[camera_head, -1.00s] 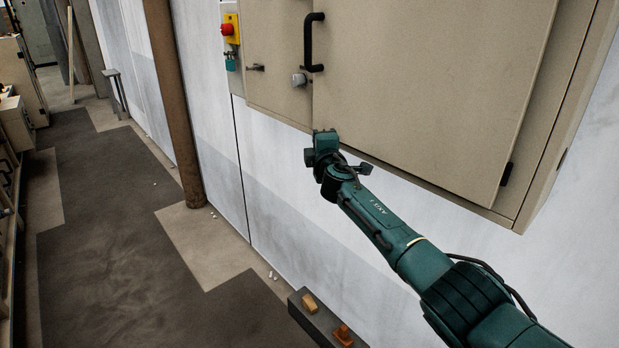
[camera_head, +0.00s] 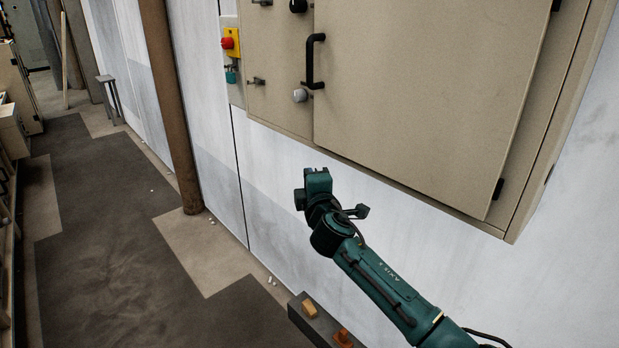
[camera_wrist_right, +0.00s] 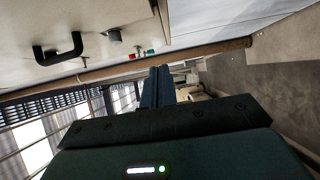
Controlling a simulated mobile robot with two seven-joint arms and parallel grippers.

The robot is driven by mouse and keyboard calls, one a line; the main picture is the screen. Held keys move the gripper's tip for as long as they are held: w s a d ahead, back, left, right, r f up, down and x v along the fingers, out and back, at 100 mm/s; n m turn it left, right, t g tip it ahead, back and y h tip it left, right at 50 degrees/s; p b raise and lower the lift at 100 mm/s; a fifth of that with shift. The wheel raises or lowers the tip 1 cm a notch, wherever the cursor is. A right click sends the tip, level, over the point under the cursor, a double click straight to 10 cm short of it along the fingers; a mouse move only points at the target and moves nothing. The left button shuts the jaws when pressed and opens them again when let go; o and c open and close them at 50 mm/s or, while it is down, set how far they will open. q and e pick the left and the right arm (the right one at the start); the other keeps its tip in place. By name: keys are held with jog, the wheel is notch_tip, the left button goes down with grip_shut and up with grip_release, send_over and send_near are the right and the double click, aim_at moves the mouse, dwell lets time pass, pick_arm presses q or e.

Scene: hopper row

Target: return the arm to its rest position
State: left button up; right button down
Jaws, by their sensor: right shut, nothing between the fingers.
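My right arm comes in from the lower right of the head view, dark green. Its gripper (camera_head: 316,176) is below the lower edge of the beige cabinet (camera_head: 420,100), in front of the white wall and apart from the cabinet. In the right wrist view the fingers (camera_wrist_right: 158,88) are together with nothing between them. The cabinet door is closed, with a black handle (camera_head: 315,60) and a grey knob (camera_head: 299,95). Handle and knob also show at the upper left of the wrist view. My left gripper is not in view.
A brown column (camera_head: 172,110) stands along the wall. A dark ledge (camera_head: 318,322) holds two small blocks. The floor aisle at left is clear.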

jog(key=s+d+f+m+g, duration=0.25)
jog(key=s+f+m, duration=0.25)
jog(key=s+f, duration=0.5)
jog(key=s+d+f+m+g, duration=0.2)
jog(key=s+d+f+m, duration=0.2)
jog(key=s+f, duration=0.65)
jog(key=s+d+f+m+g, duration=0.1)
jog(key=s+d+f+m, duration=0.3)
jog(key=s, duration=0.5)
jog(key=s+d+f+m+g, duration=0.2)
jog(key=s+d+f+m, duration=0.2)
jog(key=s, duration=0.6)
jog(key=shift+f+m, duration=0.3)
jog(key=shift+f, duration=0.15)
